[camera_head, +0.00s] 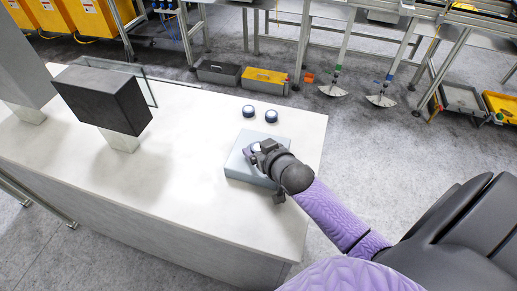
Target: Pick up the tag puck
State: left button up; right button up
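Two small round pucks, white-topped with dark sides, sit side by side near the back right of the white counter; one is the left puck (248,111), the other the right puck (271,116). A flat blue-grey pad (237,166) lies in front of them. My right gripper (257,149) is low over the pad, reaching in from the right. A small pale, rounded patch shows at its fingers and may be another puck. The hand hides most of it, so I cannot tell whether the fingers hold it. My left gripper is out of view.
The white counter (180,190) is clear in its middle and front. A black box-shaped screen (103,97) stands on it at the left, beside a glass panel. Bins, yellow crates and metal racks stand on the floor beyond.

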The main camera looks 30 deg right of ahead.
jog(key=c, duration=0.5)
grip_shut()
notch_tip(320, 180, up, 10)
jog(key=p, duration=0.3)
jog(key=shift+f, duration=0.15)
jog(key=shift+s+a+f+n+y+b, duration=0.1)
jog(key=shift+a+f+n+y+b, duration=0.45)
jog(key=shift+b, duration=0.5)
jog(key=s+a+r+n+g+y+b, duration=0.3)
jog(key=s+a+n+g+y+b, duration=0.2)
jog(key=a+n+y, duration=0.4)
jog(key=shift+s+a+r+n+y+b, duration=0.25)
jog(key=shift+s+n+y+b, duration=0.3)
jog(key=shift+s+n+b, duration=0.45)
